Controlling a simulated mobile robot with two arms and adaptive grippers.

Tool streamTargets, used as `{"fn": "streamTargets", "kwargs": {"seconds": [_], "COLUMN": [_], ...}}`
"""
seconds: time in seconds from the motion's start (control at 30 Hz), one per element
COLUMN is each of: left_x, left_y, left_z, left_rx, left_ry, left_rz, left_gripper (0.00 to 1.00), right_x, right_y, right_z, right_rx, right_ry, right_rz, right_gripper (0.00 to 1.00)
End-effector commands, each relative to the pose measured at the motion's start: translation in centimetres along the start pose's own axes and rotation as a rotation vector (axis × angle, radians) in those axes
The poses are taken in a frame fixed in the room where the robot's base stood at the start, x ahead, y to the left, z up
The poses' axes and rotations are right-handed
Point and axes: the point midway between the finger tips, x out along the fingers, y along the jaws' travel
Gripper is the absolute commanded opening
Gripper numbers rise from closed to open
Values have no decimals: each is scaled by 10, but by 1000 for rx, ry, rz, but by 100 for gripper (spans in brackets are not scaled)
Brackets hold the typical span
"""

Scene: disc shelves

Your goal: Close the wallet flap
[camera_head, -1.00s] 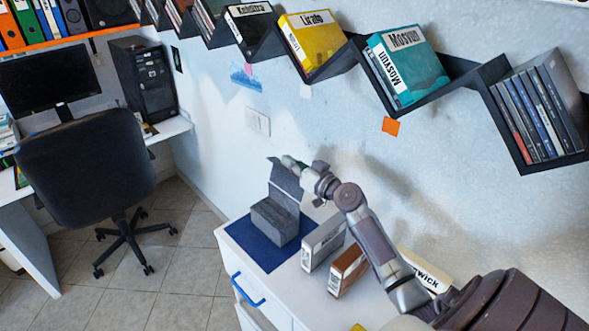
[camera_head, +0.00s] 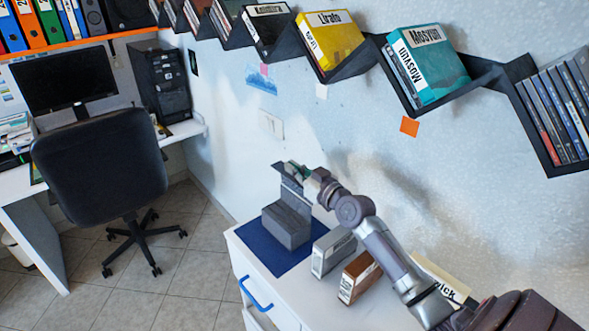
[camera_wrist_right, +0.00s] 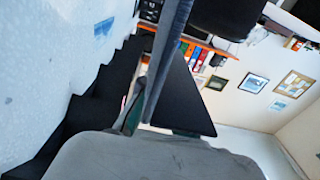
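The wallet (camera_head: 286,226) is a grey, box-like case standing on a dark blue mat (camera_head: 262,252) on the white cabinet. Its flap (camera_head: 292,187) stands raised at the back, roughly upright. My right gripper (camera_head: 292,169) is at the flap's top edge, reaching in from the right. In the right wrist view a grey slab, which looks like the flap (camera_wrist_right: 166,70), stands close beside a green-padded finger (camera_wrist_right: 133,114). The other finger cannot be made out, so I cannot tell whether the gripper grips the flap. My left gripper is not in view.
A grey-white case (camera_head: 333,252) and a brown case (camera_head: 359,277) stand right of the mat, below my right arm. A white-labelled case (camera_head: 440,279) is partly hidden by the arm. The wall with zigzag shelves (camera_head: 450,95) is behind. An office chair (camera_head: 100,165) stands left.

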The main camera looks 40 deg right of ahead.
Motion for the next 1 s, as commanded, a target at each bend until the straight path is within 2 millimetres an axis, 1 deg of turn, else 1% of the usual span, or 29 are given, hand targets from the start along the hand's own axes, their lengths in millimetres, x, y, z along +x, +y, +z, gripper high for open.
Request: {"fn": "streamTargets", "kwargs": {"seconds": [0.1,0.27,0.3,0.57,0.67,0.77,1.0], "left_x": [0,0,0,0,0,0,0], "left_y": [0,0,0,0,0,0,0], "left_z": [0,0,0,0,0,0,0], "left_rx": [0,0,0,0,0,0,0], "left_ry": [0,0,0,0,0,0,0], "left_rz": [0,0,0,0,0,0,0], "left_gripper": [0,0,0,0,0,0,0], "right_x": [0,0,0,0,-5,-18,-67], "right_y": [0,0,0,0,0,1,0], "right_z": [1,1,1,0,1,1,2], "right_rx": [1,1,1,1,0,-2,-2], "right_ry": [-2,-1,-1,-1,-1,-3,-6], "right_rz": [-1,0,0,0,0,0,-2], "right_gripper": [0,27,29,29,29,29,29]}}
